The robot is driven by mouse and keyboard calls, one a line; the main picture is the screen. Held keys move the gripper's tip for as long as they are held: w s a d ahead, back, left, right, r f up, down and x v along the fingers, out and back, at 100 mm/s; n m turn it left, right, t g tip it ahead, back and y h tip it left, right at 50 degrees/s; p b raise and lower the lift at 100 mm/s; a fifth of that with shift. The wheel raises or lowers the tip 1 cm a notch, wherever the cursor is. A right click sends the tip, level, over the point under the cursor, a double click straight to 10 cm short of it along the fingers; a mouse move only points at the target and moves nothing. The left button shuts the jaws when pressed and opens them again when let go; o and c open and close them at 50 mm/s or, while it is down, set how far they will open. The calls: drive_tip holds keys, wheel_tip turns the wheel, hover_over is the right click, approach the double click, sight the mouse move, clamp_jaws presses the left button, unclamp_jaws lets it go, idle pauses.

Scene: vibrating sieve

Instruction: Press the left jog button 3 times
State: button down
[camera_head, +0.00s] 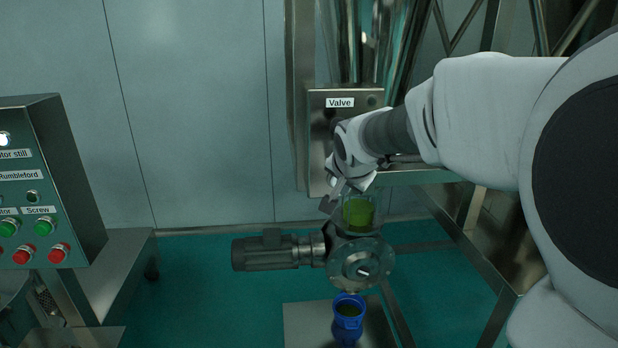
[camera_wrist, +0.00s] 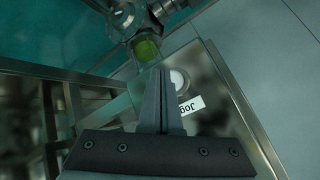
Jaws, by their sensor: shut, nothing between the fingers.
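A pale round button (camera_wrist: 178,79) sits on a metal panel in the wrist view, beside a white label that reads "Jog" (camera_wrist: 190,106), seen upside down. My gripper (camera_wrist: 163,74) is shut and empty, and its fingertips are right next to the button, overlapping its edge in the picture. I cannot tell whether they touch it. In the head view my gripper (camera_head: 330,203) is in front of the lower part of the box labelled "Valve" (camera_head: 340,103). The jog button is hidden there by my arm. No second jog button shows clearly.
A glass section with green material (camera_head: 358,213) and a motor (camera_head: 265,252) stand just below my gripper. A blue container (camera_head: 348,312) is beneath them. A control panel (camera_head: 45,185) with green and red buttons stands at the left. Metal frame legs (camera_head: 465,250) are at the right.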

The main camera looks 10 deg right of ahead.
drive_tip(key=shift+w, duration=0.15)
idle(0.4)
drive_tip(key=shift+w, duration=0.3)
drive_tip(key=shift+w+b, duration=0.35)
drive_tip(key=shift+w, duration=0.15)
idle(0.6)
drive_tip(key=shift+s, duration=0.15)
idle(0.3)
drive_tip(key=shift+s+b, duration=0.45)
drive_tip(key=shift+s, duration=0.35)
drive_tip(key=shift+s, duration=0.1)
drive_tip(key=shift+s+b, duration=0.9)
drive_tip(key=shift+s, duration=1.5)
